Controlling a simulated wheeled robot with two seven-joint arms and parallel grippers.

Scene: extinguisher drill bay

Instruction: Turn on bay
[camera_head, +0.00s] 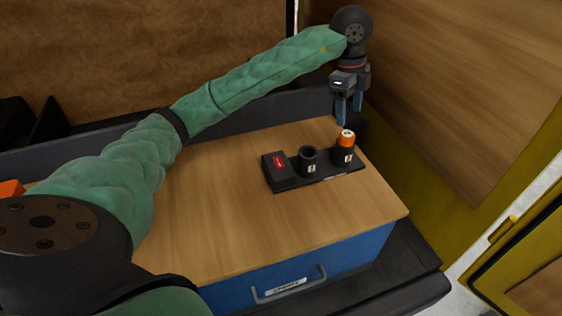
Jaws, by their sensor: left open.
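A black panel (327,176) lies on the wooden top of a blue cabinet. My right gripper is not in view.
The wooden top (250,225) is clear in front of the panel. The blue cabinet front has a drawer handle (289,290). A yellow-framed wooden wall (470,90) stands close on the right. An orange object (11,188) shows at the left edge.

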